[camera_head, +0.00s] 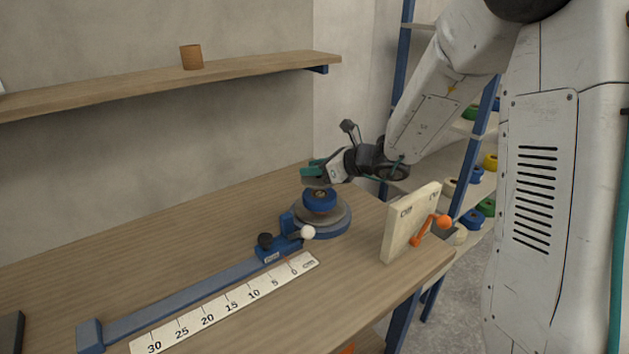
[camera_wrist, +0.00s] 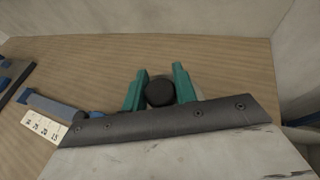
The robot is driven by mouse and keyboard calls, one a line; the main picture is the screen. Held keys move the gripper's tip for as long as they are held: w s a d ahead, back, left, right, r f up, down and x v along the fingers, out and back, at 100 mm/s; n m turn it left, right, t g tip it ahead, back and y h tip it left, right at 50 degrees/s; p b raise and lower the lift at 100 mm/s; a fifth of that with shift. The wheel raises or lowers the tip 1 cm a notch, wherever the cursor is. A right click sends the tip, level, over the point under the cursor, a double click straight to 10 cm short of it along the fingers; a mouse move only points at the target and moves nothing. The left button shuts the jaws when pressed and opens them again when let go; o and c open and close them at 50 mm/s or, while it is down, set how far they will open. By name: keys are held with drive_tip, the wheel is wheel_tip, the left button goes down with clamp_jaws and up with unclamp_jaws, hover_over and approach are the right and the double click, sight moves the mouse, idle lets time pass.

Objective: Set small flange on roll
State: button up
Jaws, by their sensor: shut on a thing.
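My gripper (camera_head: 314,170) has teal fingers and is just above the roll in the head view. In the wrist view, my gripper (camera_wrist: 160,88) is shut on a dark round piece, the small flange (camera_wrist: 159,92), held between the two fingers. In the head view the flange is hard to make out among the fingers. The blue roll (camera_head: 320,205) with a brown core stands on a grey disc (camera_head: 335,222) over a blue round base. The roll is hidden in the wrist view. I cannot tell whether the flange touches it.
A blue rail with a stop block (camera_head: 280,250) and a white ruler (camera_head: 225,305) lie left of the roll. An upright pale board (camera_head: 402,228) with an orange handle (camera_head: 430,229) stands to its right. A wooden shelf (camera_head: 140,85) runs along the wall. The table's back left is clear.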

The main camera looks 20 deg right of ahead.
sight(321, 180)
drive_tip(key=shift+f, duration=1.85)
drive_tip(key=shift+d, duration=0.1)
drive_tip(key=o, duration=1.1)
drive_tip(key=shift+f, duration=0.1)
